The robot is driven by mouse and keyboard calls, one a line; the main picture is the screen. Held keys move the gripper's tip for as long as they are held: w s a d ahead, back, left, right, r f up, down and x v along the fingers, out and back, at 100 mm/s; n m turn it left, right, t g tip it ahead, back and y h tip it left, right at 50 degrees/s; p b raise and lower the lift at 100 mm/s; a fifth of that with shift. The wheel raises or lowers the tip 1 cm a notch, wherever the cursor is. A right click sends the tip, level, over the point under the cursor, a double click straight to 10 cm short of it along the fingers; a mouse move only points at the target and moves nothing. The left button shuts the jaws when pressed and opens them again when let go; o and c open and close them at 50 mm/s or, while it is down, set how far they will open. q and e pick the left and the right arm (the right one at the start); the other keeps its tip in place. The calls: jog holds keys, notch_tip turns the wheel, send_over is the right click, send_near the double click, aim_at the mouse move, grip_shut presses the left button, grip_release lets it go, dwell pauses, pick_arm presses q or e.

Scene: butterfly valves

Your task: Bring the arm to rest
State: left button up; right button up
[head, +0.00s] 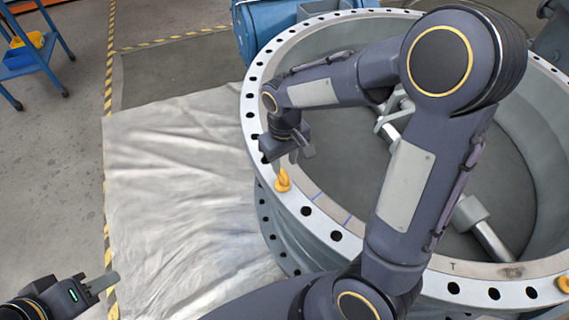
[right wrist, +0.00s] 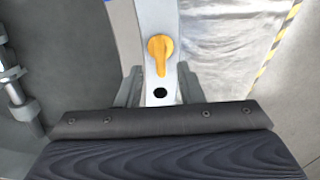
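The large grey valve ring (head: 320,215) with a flange full of bolt holes fills the right of the head view. An orange plug (head: 283,181) stands on the flange; it also shows in the right wrist view (right wrist: 160,52). My right gripper (head: 294,158) is just above and beside this plug, its fingers apart. In the right wrist view the fingers (right wrist: 159,88) sit either side of the flange with nothing between them but the flange and a bolt hole behind. My left gripper (head: 110,284) is low at the left, away from the ring; its finger gap is unclear.
A second orange plug (head: 563,284) is at the flange's right edge. A pale sheet (head: 175,190) covers the floor left of the ring. A blue cart (head: 35,60) with a yellow bin (head: 27,40) stands back left. A shaft (head: 485,235) crosses the ring's inside.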

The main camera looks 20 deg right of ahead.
dwell(0.4)
jog(key=s+r+m+t+y+p, duration=0.3)
jog(key=s+r+t+p, duration=0.2)
jog(key=s+r, duration=1.2)
jog(key=r+p, duration=0.1)
jog(key=p, duration=0.2)
jog(key=shift+d+r+m+t+y+p, duration=0.2)
jog(key=shift+r+m+t+y+p, duration=0.1)
jog(key=shift+y+p, duration=0.1)
jog(key=shift+s+d, duration=0.1)
